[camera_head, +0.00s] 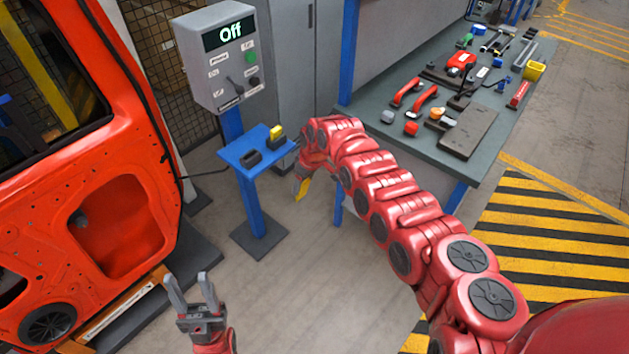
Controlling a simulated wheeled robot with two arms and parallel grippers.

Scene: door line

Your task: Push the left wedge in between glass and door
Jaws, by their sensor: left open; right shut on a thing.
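The orange door (120,215) stands upright at the left, with its dark-framed glass (45,70) in the upper part. No wedge shows between glass and door in the part in view. My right gripper (304,177) is shut on a small yellow piece that looks like a wedge (302,188), beside the blue stand and well away from the door. My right arm hides part of that gripper. My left gripper (190,282) is open and empty, fingers up, low in front of the door.
A workbench (375,118) with several tools stands at the right.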

